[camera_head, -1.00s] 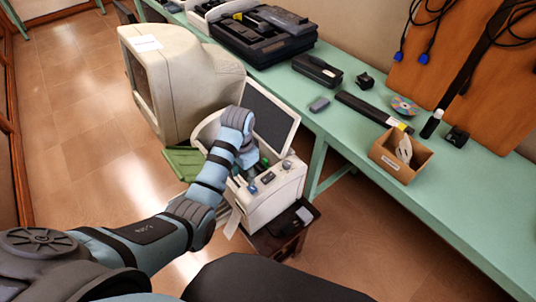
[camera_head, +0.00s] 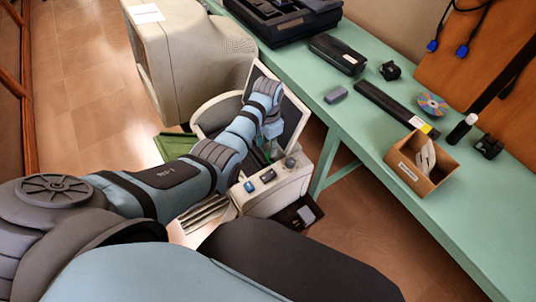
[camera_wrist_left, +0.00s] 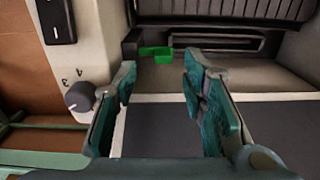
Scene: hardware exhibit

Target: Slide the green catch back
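The green catch (camera_wrist_left: 156,53) is a small bright green piece beside a black block, at the edge of a recess in a cream machine (camera_head: 272,194). In the head view my arm and gripper hide the catch. My left gripper (camera_wrist_left: 160,72) is open, its two teal fingers apart with nothing between them. The catch shows just beyond the gap between the fingertips; I cannot tell the exact distance. In the head view the left gripper (camera_head: 266,152) is over the machine, partly hidden by its own wrist. The right gripper is not in view.
The machine's raised lid (camera_head: 294,122) stands close to my wrist. Its panel has a grey knob (camera_wrist_left: 80,96) and a black rocker switch (camera_wrist_left: 57,20). A large cream monitor (camera_head: 185,55) stands behind left. A green bench (camera_head: 385,130) runs along the right.

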